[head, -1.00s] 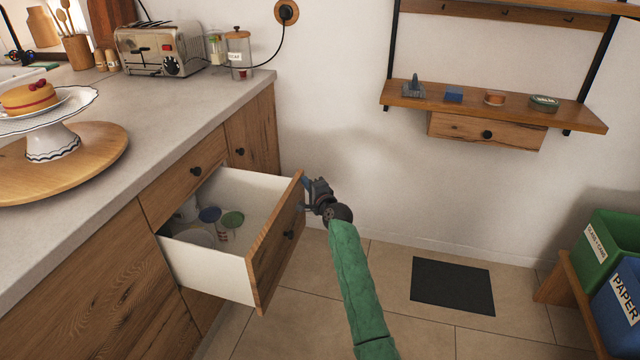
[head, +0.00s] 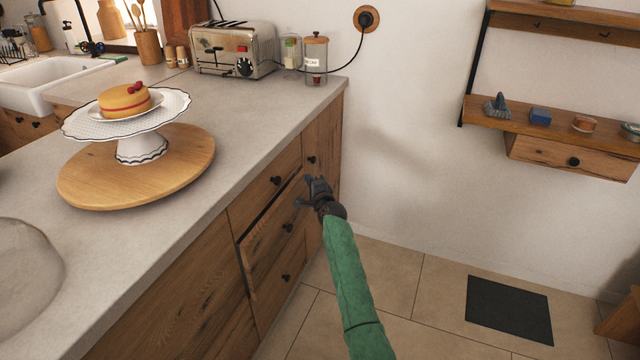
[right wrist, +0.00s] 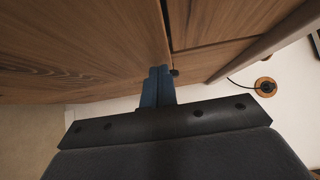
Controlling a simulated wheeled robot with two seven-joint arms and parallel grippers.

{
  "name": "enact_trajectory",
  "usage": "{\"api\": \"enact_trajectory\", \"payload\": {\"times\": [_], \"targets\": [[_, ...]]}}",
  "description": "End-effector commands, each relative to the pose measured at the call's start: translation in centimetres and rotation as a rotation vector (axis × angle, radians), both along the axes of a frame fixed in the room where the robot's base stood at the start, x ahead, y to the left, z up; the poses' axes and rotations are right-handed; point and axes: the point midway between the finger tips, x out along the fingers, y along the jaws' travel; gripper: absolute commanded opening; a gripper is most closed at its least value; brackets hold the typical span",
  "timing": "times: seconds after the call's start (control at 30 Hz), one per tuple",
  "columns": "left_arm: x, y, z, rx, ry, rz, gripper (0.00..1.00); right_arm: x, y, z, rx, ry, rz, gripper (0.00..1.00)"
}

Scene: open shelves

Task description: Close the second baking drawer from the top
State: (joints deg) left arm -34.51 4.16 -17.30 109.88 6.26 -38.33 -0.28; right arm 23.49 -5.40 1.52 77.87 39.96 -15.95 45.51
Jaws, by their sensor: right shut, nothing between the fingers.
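The second baking drawer (head: 262,243) has a wooden front with a dark round knob. It is nearly flush with the cabinet, with a dark gap along its top edge, so it looks slightly ajar. Its inside is hidden. My right gripper (head: 308,190) is at the upper right end of this front. In the right wrist view its blue fingers (right wrist: 158,85) are together and empty, close against a wooden front; I cannot tell whether they touch it. My left gripper is not in view.
The top drawer (head: 262,190) above and the lower drawer (head: 275,287) look shut. The counter (head: 235,140) holds a cake stand (head: 140,145) and a toaster (head: 235,50). A wall shelf (head: 555,127) is at the right. The floor (head: 395,280) beside the cabinet is clear.

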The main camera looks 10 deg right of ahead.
Motion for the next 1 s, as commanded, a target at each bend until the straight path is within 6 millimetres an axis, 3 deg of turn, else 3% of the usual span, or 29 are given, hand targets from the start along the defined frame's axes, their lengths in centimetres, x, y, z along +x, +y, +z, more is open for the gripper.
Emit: {"api": "enact_trajectory", "payload": {"times": [0.33,1.0], "targets": [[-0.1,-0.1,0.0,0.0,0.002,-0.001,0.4,1.7,2.5,0.1,0.0,-0.001,0.0,0.0],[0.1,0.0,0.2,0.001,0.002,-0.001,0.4,1.8,2.8,0.3,0.0,-0.002,0.004,0.0]]}}
